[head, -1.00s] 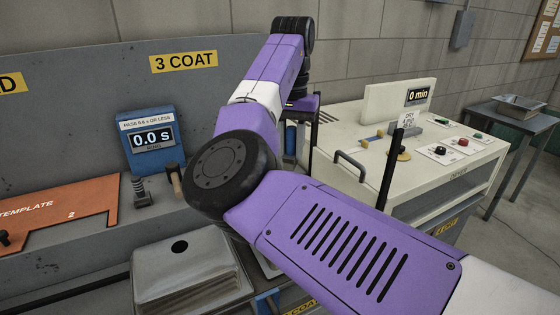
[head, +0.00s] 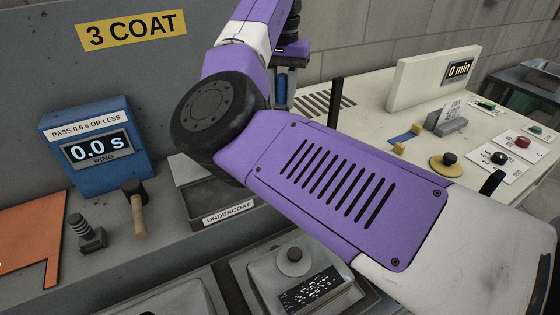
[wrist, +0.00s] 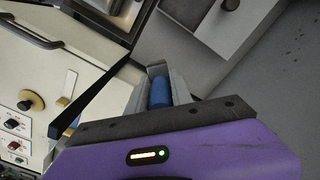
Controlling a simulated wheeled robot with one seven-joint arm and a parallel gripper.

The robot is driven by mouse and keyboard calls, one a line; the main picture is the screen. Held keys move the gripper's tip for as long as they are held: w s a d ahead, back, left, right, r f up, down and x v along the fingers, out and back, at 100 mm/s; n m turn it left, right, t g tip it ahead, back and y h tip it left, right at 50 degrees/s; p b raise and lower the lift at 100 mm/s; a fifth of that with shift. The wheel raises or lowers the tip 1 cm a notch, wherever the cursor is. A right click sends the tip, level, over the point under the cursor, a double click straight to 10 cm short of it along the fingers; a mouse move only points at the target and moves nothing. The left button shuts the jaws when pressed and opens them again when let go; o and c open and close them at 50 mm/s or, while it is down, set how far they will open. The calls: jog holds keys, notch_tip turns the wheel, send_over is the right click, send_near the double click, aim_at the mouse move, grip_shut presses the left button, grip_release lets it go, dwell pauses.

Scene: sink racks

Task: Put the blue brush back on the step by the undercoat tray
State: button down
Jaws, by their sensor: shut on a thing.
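My gripper (wrist: 160,85) is shut on the blue brush; only its blue part (wrist: 159,92) shows between the fingers in the wrist view. In the head view the blue brush (head: 281,84) shows as a small blue cylinder below my wrist, near the dryer's left edge, partly hidden by my arm. The undercoat tray (head: 190,172), a grey box with an "UNDERCOAT" label, stands on the grey step (head: 165,236). My forearm hides its right side and the step beyond it.
A mallet (head: 137,212), a bolt-like spring post (head: 86,233) and a blue timer (head: 97,150) stand left of the tray. A lidded tray (head: 290,272) lies in front. The cream dryer top (head: 370,105) at right carries wooden blocks, a black post and buttons.

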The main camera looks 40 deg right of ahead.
notch_tip(320, 180, down, 20)
jog(key=shift+r+p, duration=0.1)
jog(key=shift+p, duration=0.5)
jog(key=c, duration=1.1)
grip_release()
jog(key=shift+c, duration=0.2)
notch_tip(320, 180, up, 12)
jog(key=b, duration=0.1)
jog(key=shift+b, duration=0.4)
jog(key=shift+d, duration=0.1)
